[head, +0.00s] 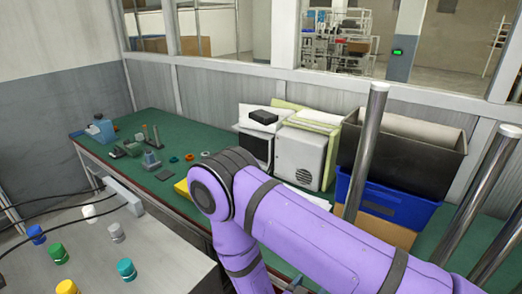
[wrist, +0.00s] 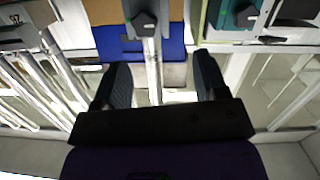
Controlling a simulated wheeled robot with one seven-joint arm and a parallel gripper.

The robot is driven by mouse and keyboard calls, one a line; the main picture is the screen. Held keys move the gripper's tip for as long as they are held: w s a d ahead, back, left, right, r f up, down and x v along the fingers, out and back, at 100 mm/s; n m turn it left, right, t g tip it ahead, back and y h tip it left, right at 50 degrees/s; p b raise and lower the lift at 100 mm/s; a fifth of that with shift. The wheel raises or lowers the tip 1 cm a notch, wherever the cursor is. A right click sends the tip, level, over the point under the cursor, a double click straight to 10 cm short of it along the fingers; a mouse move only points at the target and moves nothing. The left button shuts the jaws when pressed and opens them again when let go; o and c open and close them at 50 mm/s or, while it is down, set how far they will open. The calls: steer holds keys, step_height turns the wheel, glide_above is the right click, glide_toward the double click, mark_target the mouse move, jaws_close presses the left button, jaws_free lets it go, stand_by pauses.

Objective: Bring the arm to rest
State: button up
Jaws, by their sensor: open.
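My purple arm (head: 310,235) crosses the lower middle and right of the head view, its elbow bent in front of the green-topped bench. My gripper (wrist: 161,62) shows in the wrist view, its two black fingers spread apart with nothing held between them. The fingers appear clear of any object. I cannot make out the gripper in the head view; the arm and the frame edge hide that area.
The green bench (head: 142,124) carries small parts, a white boxy unit (head: 299,157), a blue bin (head: 385,203) and a dark bin (head: 408,150). Metal posts (head: 365,150) stand at right. A grey surface (head: 160,262) with coloured capped items is at lower left.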

steer(key=w+a+r+m+g+y, duration=0.1)
steer(key=w+a+r+g+y, duration=0.15)
steer(key=w+r, duration=0.4)
steer(key=w+a+r+m+g+y, duration=0.1)
steer(key=w+a+r+g+y, duration=0.15)
steer(key=w+r+y, duration=0.35)
step_height(320, 180, up, 19)
steer(key=d+n+y, duration=0.2)
steer(key=n+y, duration=0.1)
steer(key=s+d+r+n+g, duration=0.1)
steer(key=s+d+r+n, duration=0.1)
steer(key=s+d+r, duration=0.55)
steer(key=s+d+r+n+g, duration=0.1)
steer(key=s+d+r+n, duration=0.1)
steer(key=s+d+r, duration=0.65)
steer(key=s+r, duration=0.1)
steer(key=s, duration=0.3)
steer(key=s+d+r+n+h, duration=0.1)
steer(key=s+d+r, duration=0.1)
steer(key=s, duration=0.4)
steer(key=shift+s+d+r+g, duration=0.15)
steer(key=shift+s+r+g, duration=0.15)
steer(key=shift+g, duration=0.1)
steer(key=shift+w+h, duration=0.1)
steer(key=shift+h, duration=0.15)
